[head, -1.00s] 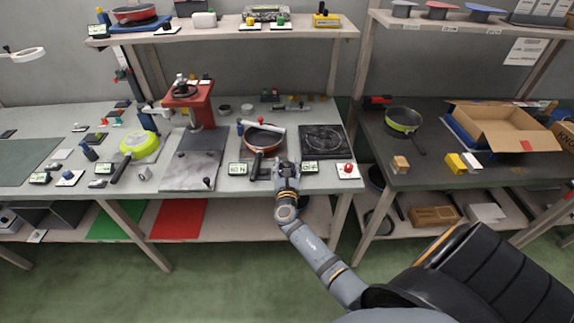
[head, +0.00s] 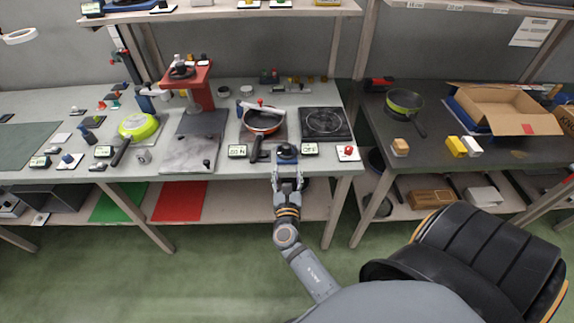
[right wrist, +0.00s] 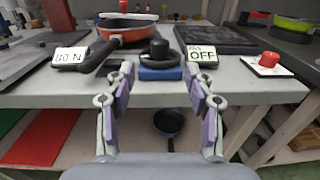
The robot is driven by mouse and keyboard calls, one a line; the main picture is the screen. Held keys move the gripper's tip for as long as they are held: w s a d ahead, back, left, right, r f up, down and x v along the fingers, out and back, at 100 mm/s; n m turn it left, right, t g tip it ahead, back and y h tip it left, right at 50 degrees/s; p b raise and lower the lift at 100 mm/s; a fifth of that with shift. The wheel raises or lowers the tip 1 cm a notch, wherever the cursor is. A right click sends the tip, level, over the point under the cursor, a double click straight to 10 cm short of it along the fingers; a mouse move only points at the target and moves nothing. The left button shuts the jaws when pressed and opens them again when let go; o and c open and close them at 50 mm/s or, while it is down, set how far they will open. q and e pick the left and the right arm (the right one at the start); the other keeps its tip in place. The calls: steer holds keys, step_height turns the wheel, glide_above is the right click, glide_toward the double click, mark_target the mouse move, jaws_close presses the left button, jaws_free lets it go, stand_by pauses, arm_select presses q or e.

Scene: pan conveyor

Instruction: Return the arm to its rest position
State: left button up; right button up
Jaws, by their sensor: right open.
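My right gripper (head: 287,181) is open and empty in the head view, just in front of the light table's (head: 225,172) front edge. In the right wrist view its two fingers (right wrist: 160,100) stand wide apart. Beyond them, a black knob on a blue base (right wrist: 159,62) sits at the table edge; it also shows in the head view (head: 287,153). An orange pan (head: 262,121) with a black handle stands behind and left of the knob. My left gripper does not show in the head view.
Displays (head: 238,151) and a red button (head: 348,151) line the front edge. A dark hotplate (head: 325,123) is at right. A green pan (head: 137,127) lies left, another (head: 404,102) on the dark table. A cardboard box (head: 505,112) is far right. Floor in front is clear.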

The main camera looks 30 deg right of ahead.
steer(key=shift+f, duration=0.1)
stand_by(0.4)
steer(key=s+a+f+m+g+y, duration=0.1)
steer(key=s+f+m+g+y, duration=0.25)
steer(key=f, duration=0.75)
steer(key=s+a+f+m+g+y, duration=0.1)
steer(key=s+f+m+g, duration=0.1)
steer(key=s+f+m, duration=0.6)
steer(key=s+a+f+m+g+y, duration=0.1)
steer(key=s+f+g+y, duration=0.15)
steer(key=f, duration=1.05)
steer(key=s+f+m+g, duration=0.2)
steer(key=s+f+m, duration=0.2)
steer(key=s, duration=0.4)
steer(key=s+f+m+g+y, duration=0.1)
steer(key=s+f+m+g, duration=0.1)
steer(key=s+f+m, duration=0.2)
steer(key=s+f+m+g+y, duration=0.1)
steer(key=s+f+m, duration=0.4)
steer(key=s, duration=0.8)
steer(key=m, duration=0.3)
steer(key=shift+s+d+g, duration=0.25)
steer(key=shift+d+g, duration=0.1)
steer(key=shift+g, duration=0.05)
